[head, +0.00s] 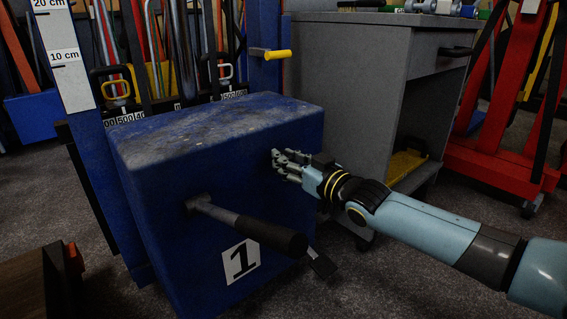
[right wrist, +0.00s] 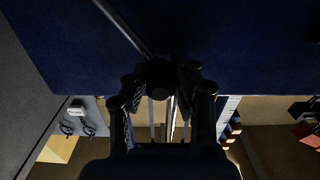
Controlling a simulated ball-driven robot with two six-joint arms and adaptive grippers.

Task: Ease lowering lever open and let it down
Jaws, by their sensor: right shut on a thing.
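The jack's blue housing (head: 210,150) carries a white label with a 1. My right gripper (head: 281,162) comes in from the right and is at the housing's front face, near its right edge. In the right wrist view, a thin dark lever (right wrist: 124,24) runs down from the upper left to a dark knob (right wrist: 160,76) between the fingers. The gripper is shut on this lever's end, which I take for the lowering lever. In the head view the fingers hide it. A thicker lever with a black grip (head: 270,235) sticks out lower down, apart from the gripper. My left gripper is out of view.
A yellow-handled lever (head: 277,54) stands behind the housing. A blue mast with a centimetre scale (head: 64,55) rises at left. A grey cabinet (head: 360,85) stands behind my right arm, and a red frame (head: 500,120) at far right. A small flat pedal (head: 322,263) is below the black grip.

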